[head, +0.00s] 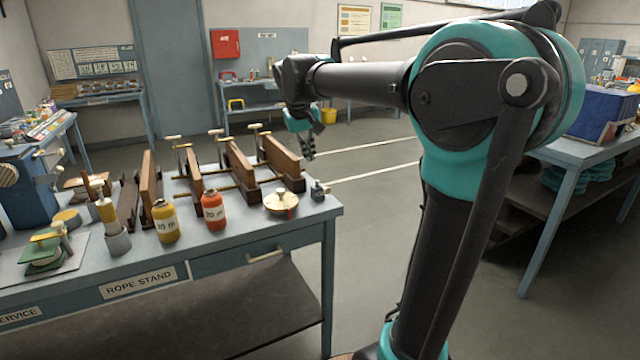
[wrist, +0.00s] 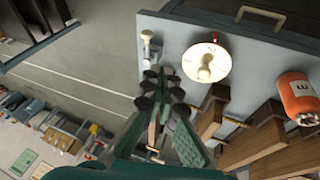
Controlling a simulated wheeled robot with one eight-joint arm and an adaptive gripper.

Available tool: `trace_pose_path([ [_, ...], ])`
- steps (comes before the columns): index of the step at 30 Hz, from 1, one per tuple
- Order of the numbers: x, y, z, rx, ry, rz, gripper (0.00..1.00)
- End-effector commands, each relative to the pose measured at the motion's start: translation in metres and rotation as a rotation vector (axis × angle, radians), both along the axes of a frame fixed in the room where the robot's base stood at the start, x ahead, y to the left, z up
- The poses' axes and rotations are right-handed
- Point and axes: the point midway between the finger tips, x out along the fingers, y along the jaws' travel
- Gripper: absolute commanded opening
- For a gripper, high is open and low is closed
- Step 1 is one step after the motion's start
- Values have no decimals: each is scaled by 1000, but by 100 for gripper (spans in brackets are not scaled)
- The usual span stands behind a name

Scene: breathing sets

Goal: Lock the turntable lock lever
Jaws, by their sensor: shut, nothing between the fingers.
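A round brass turntable disc (head: 281,202) with a pale knob lies near the right end of the workbench. It also shows in the wrist view (wrist: 218,50), with a red mark at its rim. Beside it, near the bench corner, is a small grey metal fitting (head: 319,190), which looks like the lock lever; the wrist view shows it with a cream knob (wrist: 148,37). My gripper (head: 309,156) is above the bench's far right edge, pointing down, shut and empty. In the wrist view its fingertips (wrist: 160,78) appear just below the lever, apart from it as far as I can tell.
An orange bottle (head: 213,210) and a yellow bottle (head: 165,221) stand left of the disc. Wooden racks (head: 279,160) with brass rods stand behind them. The bench (head: 325,208) ends just right of the lever; open floor lies beyond. Another table (head: 565,150) stands at right.

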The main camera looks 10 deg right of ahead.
Motion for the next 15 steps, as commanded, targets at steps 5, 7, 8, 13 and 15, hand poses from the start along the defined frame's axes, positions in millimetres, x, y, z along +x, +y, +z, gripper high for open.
trace_pose_path([
  [5, 0, 0, 0, 0, 0, 0, 0],
  [7, 0, 0, -2, 0, 0, 0, 0],
  [8, 1, -1, -3, 0, 0, 0, 0],
  [13, 8, -4, -19, 0, 0, -1, 0],
  [15, 12, -7, -30, 0, 0, -1, 0],
])
